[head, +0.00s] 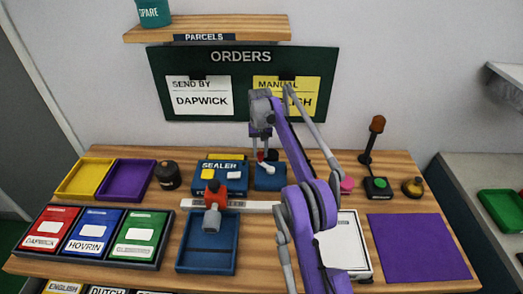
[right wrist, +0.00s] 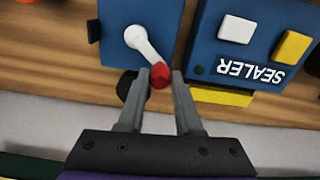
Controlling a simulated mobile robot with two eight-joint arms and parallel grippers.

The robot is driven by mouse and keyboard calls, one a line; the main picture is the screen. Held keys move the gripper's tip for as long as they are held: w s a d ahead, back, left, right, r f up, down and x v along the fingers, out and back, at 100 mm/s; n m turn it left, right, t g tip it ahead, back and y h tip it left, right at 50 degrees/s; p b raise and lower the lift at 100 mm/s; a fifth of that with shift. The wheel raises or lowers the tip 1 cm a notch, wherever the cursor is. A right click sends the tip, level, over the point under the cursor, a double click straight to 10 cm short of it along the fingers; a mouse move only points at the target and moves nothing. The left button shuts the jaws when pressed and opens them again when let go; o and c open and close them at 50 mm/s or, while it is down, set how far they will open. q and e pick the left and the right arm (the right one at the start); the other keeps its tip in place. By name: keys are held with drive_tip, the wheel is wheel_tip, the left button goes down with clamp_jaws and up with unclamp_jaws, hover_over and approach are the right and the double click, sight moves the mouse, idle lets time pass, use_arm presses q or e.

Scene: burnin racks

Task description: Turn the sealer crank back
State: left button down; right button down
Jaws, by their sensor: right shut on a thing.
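My right gripper (right wrist: 160,79) is shut on the red knob. In the head view my right gripper (head: 262,151) is above the crank box (head: 270,180), and my purple arm hides part of the table. My left gripper is not in view.
A blue tray (head: 180,258) and a red-and-grey tool (head: 212,207) over a pale bar stand in front of the sealer. Yellow (head: 62,186) and purple trays lie left. A dark pot (head: 168,175) stands near the sealer. A purple mat (head: 418,247) lies clear at right.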

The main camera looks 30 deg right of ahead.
drive_tip(key=n, duration=0.1)
drive_tip(key=a+n, duration=0.1)
drive_tip(key=s+n, duration=0.1)
drive_tip(key=n, duration=0.1)
drive_tip(key=shift+a, duration=0.3)
drive_tip(key=shift+s+a+n, duration=0.3)
drive_tip(key=shift+n, duration=0.75)
drive_tip(key=shift+s+a+n, duration=0.3)
drive_tip(key=shift+n, duration=0.75)
drive_tip(key=c, duration=0.6)
unclamp_jaws()
wheel_tip(320, 180, up, 11)
drive_tip(key=shift+f+p, duration=0.1)
drive_tip(key=shift+p, duration=0.85)
